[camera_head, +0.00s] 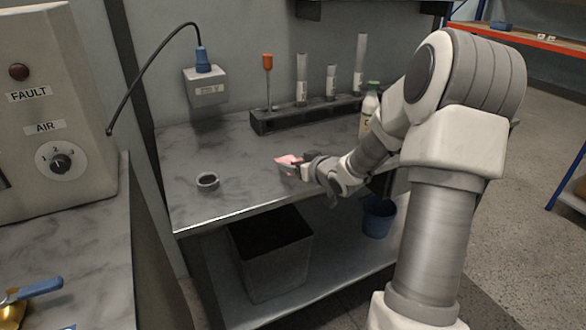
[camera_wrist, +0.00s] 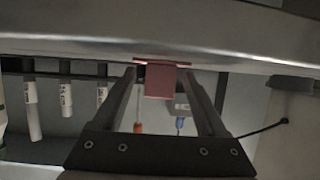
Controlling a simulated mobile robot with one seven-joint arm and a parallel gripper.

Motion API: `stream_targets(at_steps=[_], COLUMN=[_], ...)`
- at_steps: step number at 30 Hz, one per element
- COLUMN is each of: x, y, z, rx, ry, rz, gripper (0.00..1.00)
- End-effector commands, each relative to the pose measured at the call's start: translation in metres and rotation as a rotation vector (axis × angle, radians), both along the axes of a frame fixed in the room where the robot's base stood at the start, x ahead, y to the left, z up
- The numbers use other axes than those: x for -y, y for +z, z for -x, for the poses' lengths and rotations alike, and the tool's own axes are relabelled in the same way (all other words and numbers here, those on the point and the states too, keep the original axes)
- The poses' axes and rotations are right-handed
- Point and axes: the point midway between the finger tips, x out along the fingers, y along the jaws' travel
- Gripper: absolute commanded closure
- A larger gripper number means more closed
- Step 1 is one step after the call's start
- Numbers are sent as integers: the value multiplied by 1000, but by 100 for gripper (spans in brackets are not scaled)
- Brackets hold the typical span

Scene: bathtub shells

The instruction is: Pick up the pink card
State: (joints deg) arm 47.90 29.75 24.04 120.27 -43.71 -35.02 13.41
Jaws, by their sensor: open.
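The pink card (camera_head: 284,161) is at the middle of the grey worktop, partly hidden by my gripper. My gripper (camera_head: 300,165) is low over the worktop, reaching in from the right, with its fingers at the card. In the wrist view, the pink card (camera_wrist: 166,84) shows between the two spread fingertips (camera_wrist: 161,74), with a gap to either side. The jaws are open. I cannot tell whether the card lies flat or is tilted.
A dark rack (camera_head: 300,116) with several tubes and an orange-topped tool (camera_head: 267,63) stands behind. A white bottle (camera_head: 368,108) is close to my arm. A small round dish (camera_head: 207,181) sits to the left. The worktop between dish and card is clear.

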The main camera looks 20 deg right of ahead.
Motion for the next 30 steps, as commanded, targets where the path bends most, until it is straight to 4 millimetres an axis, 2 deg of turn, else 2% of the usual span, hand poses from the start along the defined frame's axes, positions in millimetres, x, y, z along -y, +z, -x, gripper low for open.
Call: stream_targets(at_steps=[6,7,19,30], x=[0,0,0,0], y=[0,0,0,3], z=[-1,-1,-1,-1], rx=[0,0,0,1], ry=[0,0,0,-1], rz=[0,0,0,0], gripper=[25,29,100,100])
